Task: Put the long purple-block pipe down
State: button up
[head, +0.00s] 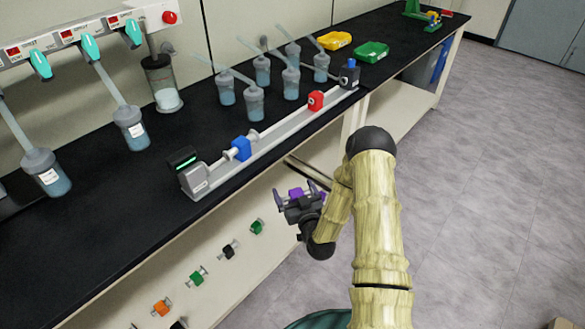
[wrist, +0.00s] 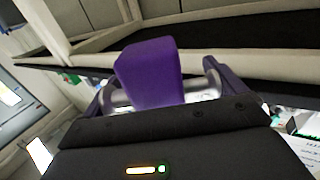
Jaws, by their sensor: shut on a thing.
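My gripper (head: 298,194) is shut on a pipe with a purple block (head: 295,192), held in the air in front of the bench's front side, below the benchtop. In the wrist view the purple block (wrist: 150,73) stands up between the fingers, and shiny metal pipe ends (wrist: 203,94) show on both sides of it. The fingers hide part of the pipe, so its full length cannot be told.
Several block pipes, including green (head: 257,226), black (head: 230,249) and orange (head: 162,307), sit along the bench's front panel. On the black benchtop (head: 110,235), a long rail device carries blue (head: 240,149) and red (head: 315,101) blocks. Flasks and yellow and green trays (head: 371,52) stand behind.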

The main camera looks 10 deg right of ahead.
notch_tip(320, 180, down, 7)
jog(key=s+m+h, duration=0.1)
jog(key=h, duration=0.1)
jog(key=shift+s+d+m+h, duration=0.15)
jog(key=shift+s+m+h, duration=0.15)
jog(key=shift+s, duration=0.1)
jog(key=shift+r, duration=0.1)
jog(key=shift+w+d, duration=0.1)
